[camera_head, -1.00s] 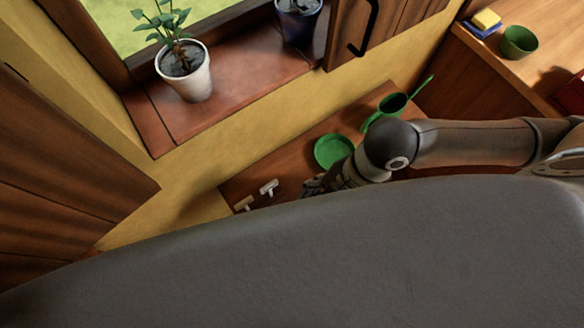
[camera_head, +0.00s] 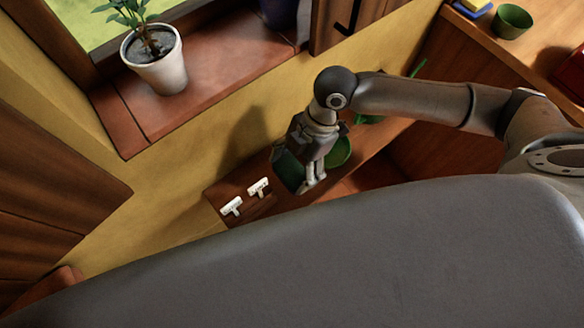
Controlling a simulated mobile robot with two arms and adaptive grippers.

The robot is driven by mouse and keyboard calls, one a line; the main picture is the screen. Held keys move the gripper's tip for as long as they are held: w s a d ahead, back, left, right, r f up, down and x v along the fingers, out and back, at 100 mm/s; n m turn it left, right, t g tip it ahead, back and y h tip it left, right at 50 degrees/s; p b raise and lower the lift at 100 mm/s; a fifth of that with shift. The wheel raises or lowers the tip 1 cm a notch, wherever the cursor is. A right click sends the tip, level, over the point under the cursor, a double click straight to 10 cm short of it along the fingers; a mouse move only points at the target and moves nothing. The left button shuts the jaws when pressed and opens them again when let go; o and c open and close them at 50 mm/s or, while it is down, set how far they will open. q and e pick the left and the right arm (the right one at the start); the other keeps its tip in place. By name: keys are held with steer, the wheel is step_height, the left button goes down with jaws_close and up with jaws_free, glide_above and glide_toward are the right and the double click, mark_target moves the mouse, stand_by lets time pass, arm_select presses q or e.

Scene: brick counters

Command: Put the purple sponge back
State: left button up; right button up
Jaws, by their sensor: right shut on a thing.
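My right gripper (camera_head: 308,183) reaches down over the brown counter (camera_head: 228,191) beside the wall. It is shut on a dark green, flat-looking thing (camera_head: 287,170), partly hidden by the fingers. I cannot tell exactly what this thing is. No clearly purple sponge shows in view. A blue thing (camera_head: 474,8) lies at the top edge on the right-hand counter, with a bit of yellow on it. My left gripper is not in view.
A green dish (camera_head: 339,152) sits behind my right gripper, partly hidden. Two white tap handles (camera_head: 259,187) stand left of the gripper. A potted plant (camera_head: 157,65) stands on the sill. A green bowl (camera_head: 512,21) stands on the right-hand counter.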

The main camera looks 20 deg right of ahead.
mark_target(292, 171)
steer(key=shift+w+a+f, duration=0.1)
steer(key=shift+w+f, duration=0.5)
steer(key=shift+f, duration=1.6)
steer(key=o, duration=0.9)
steer(key=shift+f, duration=0.1)
steer(key=v, duration=1.2)
steer(key=shift+s, duration=0.15)
